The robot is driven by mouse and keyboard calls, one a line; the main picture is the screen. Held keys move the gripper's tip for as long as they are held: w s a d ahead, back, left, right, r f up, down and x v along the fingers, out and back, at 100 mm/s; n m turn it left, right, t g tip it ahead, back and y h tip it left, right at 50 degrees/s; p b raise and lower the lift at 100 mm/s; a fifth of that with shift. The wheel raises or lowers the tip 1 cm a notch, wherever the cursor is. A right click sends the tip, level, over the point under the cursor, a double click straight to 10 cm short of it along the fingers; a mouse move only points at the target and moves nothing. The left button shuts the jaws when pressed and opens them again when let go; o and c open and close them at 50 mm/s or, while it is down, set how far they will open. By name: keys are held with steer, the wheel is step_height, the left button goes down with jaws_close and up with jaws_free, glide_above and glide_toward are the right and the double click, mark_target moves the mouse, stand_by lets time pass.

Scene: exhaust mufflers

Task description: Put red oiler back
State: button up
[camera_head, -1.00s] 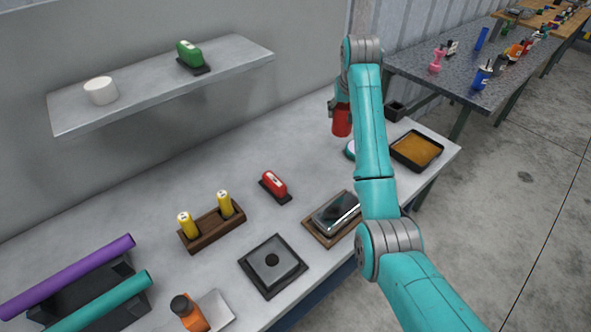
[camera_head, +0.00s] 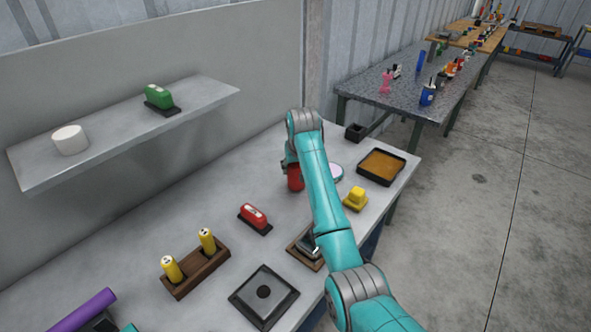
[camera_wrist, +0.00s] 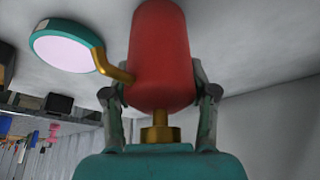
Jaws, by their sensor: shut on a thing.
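The red oiler (camera_head: 295,178) is in my gripper (camera_head: 289,164), over the back part of the workbench, left of a pale round disc with a teal rim (camera_head: 336,171). In the wrist view the red oiler body (camera_wrist: 162,40) sits between the two fingers of my gripper (camera_wrist: 162,82), which are shut on it. My arm hides part of the disc in the head view.
A small black box (camera_head: 356,132), a black tray with an orange-brown inside (camera_head: 381,167) and a yellow object (camera_head: 355,198) stand nearby. A red object on a black base (camera_head: 254,217) is nearer the front. A shelf (camera_head: 200,95) hangs on the left.

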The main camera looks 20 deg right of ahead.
steer(key=shift+f, duration=0.4)
steer(key=shift+f, duration=0.15)
steer(key=o, duration=1.4)
steer(key=shift+c, duration=0.2)
steer(key=v, duration=1.2)
